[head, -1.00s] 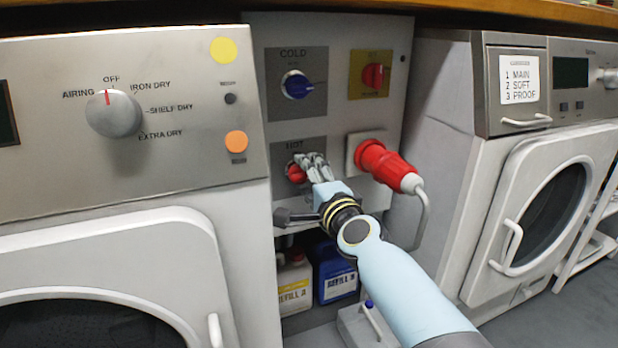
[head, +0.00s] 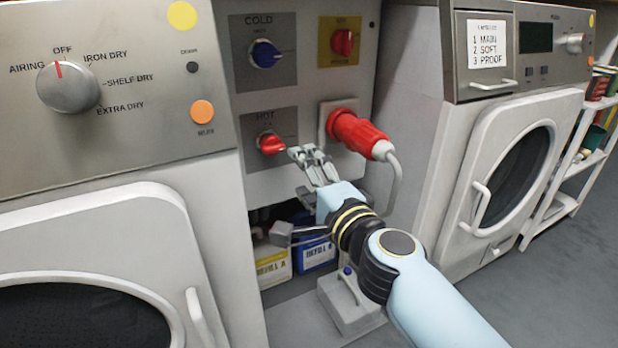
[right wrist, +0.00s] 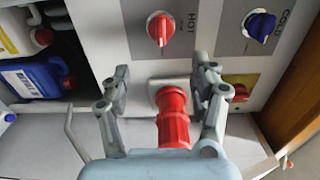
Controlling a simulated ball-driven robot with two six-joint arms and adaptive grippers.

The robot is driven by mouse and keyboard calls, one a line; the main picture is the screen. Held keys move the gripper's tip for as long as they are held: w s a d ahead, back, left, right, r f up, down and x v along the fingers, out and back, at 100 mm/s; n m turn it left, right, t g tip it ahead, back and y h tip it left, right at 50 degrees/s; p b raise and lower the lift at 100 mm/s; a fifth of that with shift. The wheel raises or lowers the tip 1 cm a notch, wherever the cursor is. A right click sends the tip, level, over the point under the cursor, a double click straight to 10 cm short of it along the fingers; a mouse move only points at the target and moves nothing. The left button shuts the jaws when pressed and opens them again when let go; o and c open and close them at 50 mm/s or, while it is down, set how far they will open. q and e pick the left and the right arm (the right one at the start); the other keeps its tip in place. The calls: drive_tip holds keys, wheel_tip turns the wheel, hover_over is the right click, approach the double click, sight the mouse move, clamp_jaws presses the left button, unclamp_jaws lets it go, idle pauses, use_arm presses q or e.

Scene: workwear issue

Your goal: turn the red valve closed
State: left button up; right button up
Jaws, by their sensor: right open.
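The red valve (head: 270,143) is a red knob on the grey plate marked HOT, on the panel between the two machines. Its handle lies about sideways in the head view. My right gripper (head: 309,154) is open and empty, just right of the valve and apart from it. In the right wrist view the valve (right wrist: 160,29) is in full sight beyond the open fingertips (right wrist: 160,70). My left gripper is in neither view.
A red plug (head: 357,134) with a grey cable sits close right of my gripper. A blue COLD knob (head: 265,54) is above the valve, and a red switch (head: 342,42) is on a yellow plate. Refill cans (head: 273,265) stand below.

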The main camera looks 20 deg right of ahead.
drive_tip(key=shift+s, duration=0.55)
